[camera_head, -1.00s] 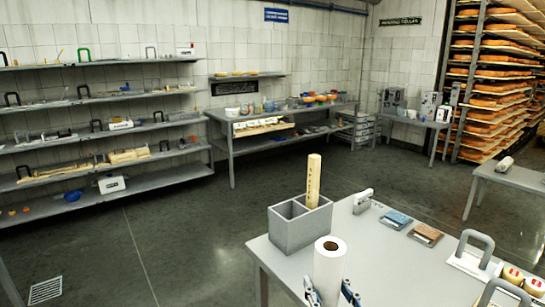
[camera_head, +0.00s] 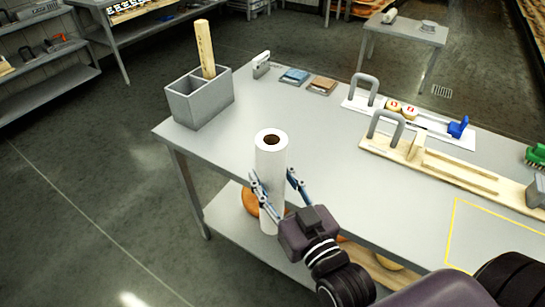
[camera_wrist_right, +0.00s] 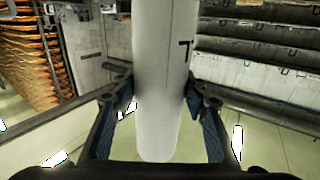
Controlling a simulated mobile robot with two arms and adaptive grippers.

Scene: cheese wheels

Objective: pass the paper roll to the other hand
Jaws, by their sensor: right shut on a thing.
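The paper roll (camera_head: 270,165) is a white upright cylinder with a brown core hole at its top. In the head view it is in front of the table's near edge, and its lower end overlaps the lower shelf in the picture. My right gripper (camera_head: 275,183) comes from below right, with one finger on each side of the roll, shut on it. In the right wrist view the roll (camera_wrist_right: 165,75) stands between the two blue-padded fingers (camera_wrist_right: 160,105), with a dark mark on its side. My left gripper is in neither view.
The grey table (camera_head: 320,160) carries a grey two-compartment box (camera_head: 203,105) holding a wooden stick (camera_head: 205,48). A wooden board with a grey handle (camera_head: 440,165) and a white board (camera_head: 415,122) lie at right. A yellow outline marks the near right. Round orange things sit on the lower shelf.

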